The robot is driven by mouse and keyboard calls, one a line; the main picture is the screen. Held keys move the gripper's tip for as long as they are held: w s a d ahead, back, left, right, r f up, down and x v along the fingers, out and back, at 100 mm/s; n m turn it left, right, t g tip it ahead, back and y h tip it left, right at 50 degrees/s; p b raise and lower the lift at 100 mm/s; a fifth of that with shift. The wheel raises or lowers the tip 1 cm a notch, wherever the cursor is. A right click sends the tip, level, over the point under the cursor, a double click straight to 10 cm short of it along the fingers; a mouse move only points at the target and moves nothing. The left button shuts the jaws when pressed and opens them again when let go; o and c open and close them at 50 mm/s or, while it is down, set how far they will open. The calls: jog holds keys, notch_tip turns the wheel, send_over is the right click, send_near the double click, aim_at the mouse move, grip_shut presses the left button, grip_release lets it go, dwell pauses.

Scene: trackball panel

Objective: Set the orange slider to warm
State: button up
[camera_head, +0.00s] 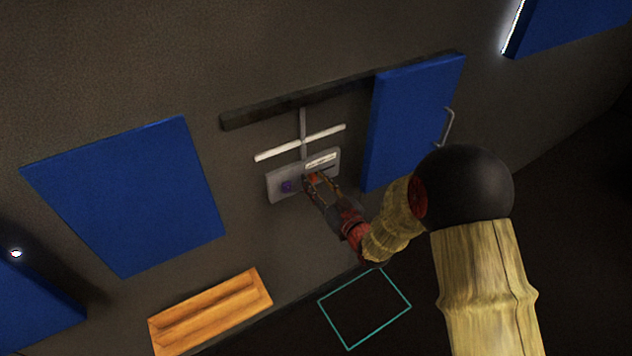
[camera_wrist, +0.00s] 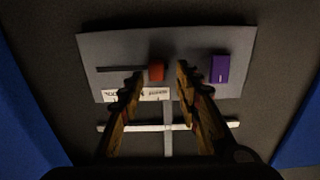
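The orange slider (camera_wrist: 156,72) is a small red-orange block at the right end of a dark slot (camera_wrist: 118,69) in the wrist view. It sits on a grey panel (camera_wrist: 200,45) on the wall, also seen in the head view (camera_head: 276,194). A white label strip (camera_wrist: 152,96) lies along the slot; its words are upside down, partly covered by a finger and not clearly readable. My gripper (camera_wrist: 160,74) is open, with its fingertips on either side of the slider and visible gaps. In the head view my gripper (camera_head: 315,181) is at the panel and hides most of the slider.
A purple block (camera_wrist: 220,69) sits on the same panel, right of my fingers in the wrist view. A white crossbar (camera_head: 325,136) and dark rail (camera_head: 255,113) are above the panel. A blue door (camera_head: 410,115) with a handle stands to the right, a blue board (camera_head: 125,195) to the left.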

jog(key=v, duration=1.2)
jog(key=s+d+f+m+g+h, duration=0.1)
jog(key=d+f+g+h, duration=0.15)
jog(key=f, duration=0.45)
jog(key=s+d+f+g+h, duration=0.1)
jog(key=d+f+g+h, duration=0.15)
jog(key=f, duration=0.35)
jog(key=s+d+m+g+h, duration=0.2)
jog(key=s+d+g+h, duration=0.2)
jog(key=s+d, duration=0.3)
jog(key=s+d+r+m, duration=0.1)
jog(key=s+r, duration=0.4)
jog(key=r, duration=0.4)
jog(key=s+d+r+m, duration=0.1)
jog(key=s+r, duration=0.5)
jog(key=r, duration=0.3)
jog(key=s+d+r+m+h, duration=0.1)
jog(key=s+d+r, duration=0.1)
jog(key=s+r, duration=0.4)
notch_tip(320, 180, up, 4)
jog(key=shift+r+m, duration=0.1)
jog(key=shift+m, duration=0.3)
